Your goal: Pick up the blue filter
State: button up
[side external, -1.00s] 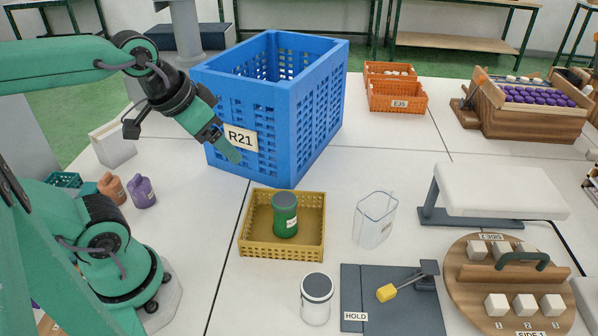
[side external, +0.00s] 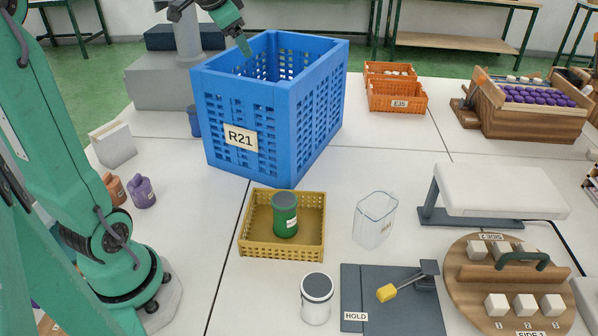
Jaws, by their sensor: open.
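A small dark blue cylindrical item (side external: 194,122) stands on the table just left of the blue crate R21, partly hidden by it; it may be the blue filter, but I cannot make out a label. My gripper (side external: 244,46) is raised over the back left rim of the crate, apart from the blue item and to its upper right in the picture. Its jaws are open and I see nothing between them. The green canister (side external: 285,222) stands upright in the yellow tray (side external: 252,246).
The tall blue crate R21 (side external: 270,115) stands between the camera and the back of the table. A grey pedestal (side external: 150,90) rises behind the blue item.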

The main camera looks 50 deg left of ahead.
jog(key=w+a+y, duration=0.1)
jog(key=w+a, duration=0.2)
jog(key=a, duration=0.9)
jog(key=m+g, duration=0.2)
jog(key=g, duration=0.1)
send_over(194, 107)
jog(key=w+d, duration=0.2)
jog(key=w, duration=0.2)
notch_tip(194, 107, down, 12)
jog(key=s+f+g+h, duration=0.1)
jog(key=f, duration=0.3)
jog(key=s+a+f+h, duration=0.1)
jog(key=f, duration=0.3)
jog(key=s+f+g+h, duration=0.1)
jog(key=f, duration=0.4)
jog(key=shift+s+a+f+m+g+h, duration=0.1)
jog(key=shift+s+a+m+g+h, duration=0.2)
jog(key=shift+s+a+m, duration=0.1)
jog(key=shift+s+f, duration=0.15)
jog(key=shift+f, duration=0.5)
jog(key=shift+d+f, duration=0.15)
jog(key=shift+f, duration=3.75)
